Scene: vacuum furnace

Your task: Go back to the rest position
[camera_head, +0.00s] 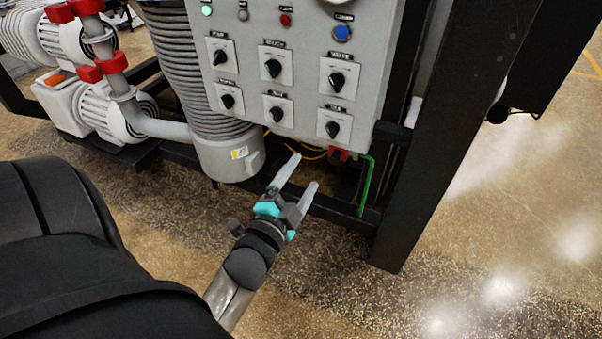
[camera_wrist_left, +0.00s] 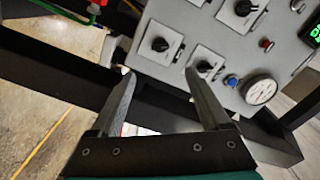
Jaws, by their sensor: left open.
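My left gripper (camera_head: 303,172) is open and empty. In the head view it is in front of the furnace frame, just below the lower edge of the grey control panel (camera_head: 307,85). In the left wrist view its two fingers (camera_wrist_left: 158,80) stand apart with nothing between them, and the panel (camera_wrist_left: 184,30) with its black rotary knobs shows beyond the fingertips. The fingers appear apart from the panel. My right gripper is in neither view.
A ribbed grey cylinder (camera_head: 187,65) and pumps with red clamps (camera_head: 103,68) stand left of the panel. A black frame post (camera_head: 432,140) rises on the right, beside a green cable (camera_head: 365,185). The speckled floor (camera_head: 500,240) at the right is clear.

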